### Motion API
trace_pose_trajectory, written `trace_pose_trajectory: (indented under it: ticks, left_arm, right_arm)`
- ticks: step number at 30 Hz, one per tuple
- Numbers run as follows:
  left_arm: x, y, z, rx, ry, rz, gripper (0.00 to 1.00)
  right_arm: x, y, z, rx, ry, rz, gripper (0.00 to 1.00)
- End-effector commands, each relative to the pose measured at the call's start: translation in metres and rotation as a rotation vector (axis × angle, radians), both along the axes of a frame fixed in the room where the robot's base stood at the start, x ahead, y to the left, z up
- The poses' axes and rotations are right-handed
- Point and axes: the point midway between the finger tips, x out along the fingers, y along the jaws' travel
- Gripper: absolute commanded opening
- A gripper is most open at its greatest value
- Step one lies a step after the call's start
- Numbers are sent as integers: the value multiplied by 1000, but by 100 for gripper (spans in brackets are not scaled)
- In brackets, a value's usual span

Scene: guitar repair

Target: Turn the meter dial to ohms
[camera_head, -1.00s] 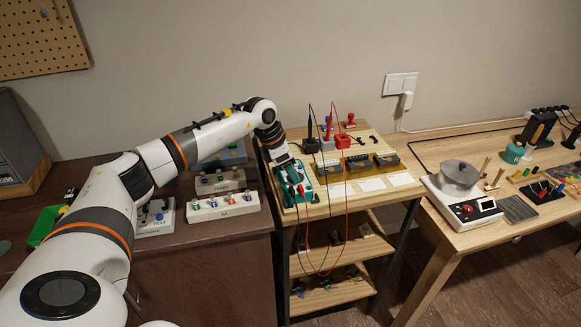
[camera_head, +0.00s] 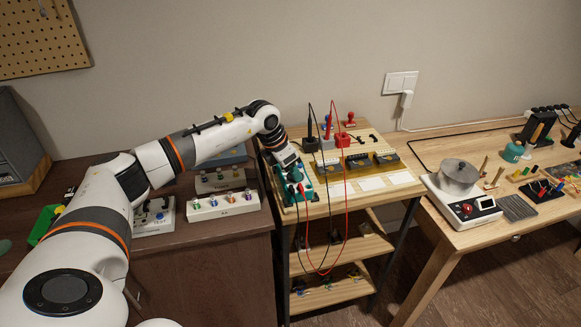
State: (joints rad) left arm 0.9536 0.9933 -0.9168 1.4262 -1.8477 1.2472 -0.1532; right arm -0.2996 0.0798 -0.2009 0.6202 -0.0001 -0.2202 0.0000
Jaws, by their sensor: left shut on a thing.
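The meter (camera_head: 304,190) is a teal-green box on the left side of the light wooden stand. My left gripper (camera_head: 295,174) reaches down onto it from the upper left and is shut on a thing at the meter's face. The dial is hidden under the gripper, so its setting cannot be read. A black lead and a red lead run from the meter's lower end and hang in loops in front of the stand. My right gripper is not in view.
A black probe holder (camera_head: 310,145) and a red one (camera_head: 342,140) stand behind the meter. White cards (camera_head: 371,183) lie to its right. A white block with coloured knobs (camera_head: 223,205) sits on the dark bench at left. A scale with a pot (camera_head: 458,178) stands on the right table.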

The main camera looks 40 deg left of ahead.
Motion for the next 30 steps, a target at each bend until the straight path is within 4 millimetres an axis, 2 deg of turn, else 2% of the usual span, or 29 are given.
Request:
trace_pose_trajectory:
  ticks: [15, 30]
  left_arm:
    - [-1, -4, 0, 0, -2, 311, 18]
    - [-1, -4, 1, 0, -1, 365, 18]
  right_arm:
    - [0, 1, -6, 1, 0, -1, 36]
    - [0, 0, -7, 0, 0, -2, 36]
